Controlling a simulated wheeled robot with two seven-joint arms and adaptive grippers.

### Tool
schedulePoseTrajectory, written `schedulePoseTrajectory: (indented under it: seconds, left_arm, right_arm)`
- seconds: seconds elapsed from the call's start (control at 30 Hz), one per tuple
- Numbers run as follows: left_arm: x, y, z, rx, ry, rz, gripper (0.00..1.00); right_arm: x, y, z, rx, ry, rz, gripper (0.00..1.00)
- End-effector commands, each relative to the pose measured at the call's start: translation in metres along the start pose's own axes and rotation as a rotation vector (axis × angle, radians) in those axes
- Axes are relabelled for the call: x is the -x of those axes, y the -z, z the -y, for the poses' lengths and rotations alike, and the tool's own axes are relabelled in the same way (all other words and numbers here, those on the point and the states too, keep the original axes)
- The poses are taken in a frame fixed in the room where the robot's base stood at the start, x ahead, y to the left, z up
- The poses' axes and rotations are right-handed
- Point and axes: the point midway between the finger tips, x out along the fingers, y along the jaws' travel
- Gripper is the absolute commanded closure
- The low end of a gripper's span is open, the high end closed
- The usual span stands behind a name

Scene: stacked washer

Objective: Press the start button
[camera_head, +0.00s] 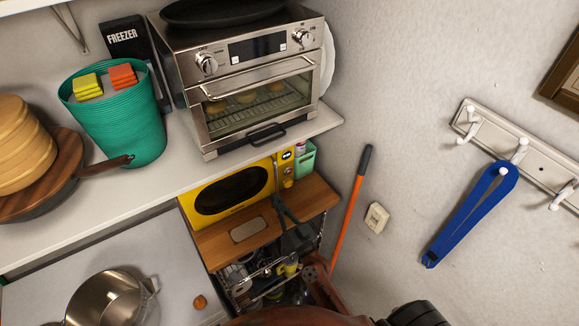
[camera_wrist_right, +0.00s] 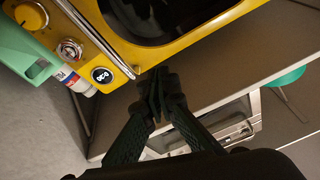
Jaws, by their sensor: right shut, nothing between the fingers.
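The yellow microwave (camera_head: 264,183) stands under the counter, with its control panel on the right side. In the right wrist view the microwave (camera_wrist_right: 103,38) fills the top and shows a yellow knob (camera_wrist_right: 29,15), a silver round control (camera_wrist_right: 69,50) and a black round face with white marks (camera_wrist_right: 101,75). I cannot tell which of these is the start button. My right gripper (camera_head: 278,200) is shut and empty in front of the microwave's lower right. Its fingertips (camera_wrist_right: 158,88) appear close to the panel edge; contact cannot be told. My left gripper is not in view.
A wooden shelf top (camera_head: 215,247) lies under the microwave. A green container (camera_head: 304,162) stands at its right. The toaster oven (camera_head: 250,90) sits on the counter above. An orange-handled tool (camera_head: 347,225) leans on the right, by the wall.

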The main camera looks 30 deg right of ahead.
Motion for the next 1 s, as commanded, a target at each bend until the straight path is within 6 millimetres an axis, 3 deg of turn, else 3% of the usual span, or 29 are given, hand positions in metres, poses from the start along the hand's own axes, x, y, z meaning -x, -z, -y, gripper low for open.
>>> schedulePoseTrajectory:
  seconds: [0.03,0.13,0.3,0.4,0.57,1.0]
  left_arm:
    - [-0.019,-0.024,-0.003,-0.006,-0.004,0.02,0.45]
    - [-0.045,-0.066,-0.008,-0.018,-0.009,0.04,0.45]
    - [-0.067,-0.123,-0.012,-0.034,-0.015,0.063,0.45]
    - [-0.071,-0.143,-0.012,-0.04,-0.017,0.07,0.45]
    - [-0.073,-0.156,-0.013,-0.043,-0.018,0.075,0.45]
    - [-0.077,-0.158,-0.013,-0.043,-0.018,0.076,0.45]
  right_arm:
    - [-0.007,0.006,-0.015,-0.028,-0.077,-0.069,1.0]
    - [-0.011,0.013,-0.054,-0.081,-0.267,-0.176,1.0]
    - [0.002,0.0,-0.107,-0.141,-0.561,-0.232,1.0]
    - [0.011,-0.011,-0.124,-0.159,-0.673,-0.228,1.0]
    - [0.019,-0.019,-0.135,-0.168,-0.747,-0.219,1.0]
    - [0.014,-0.022,-0.136,-0.171,-0.748,-0.221,1.0]
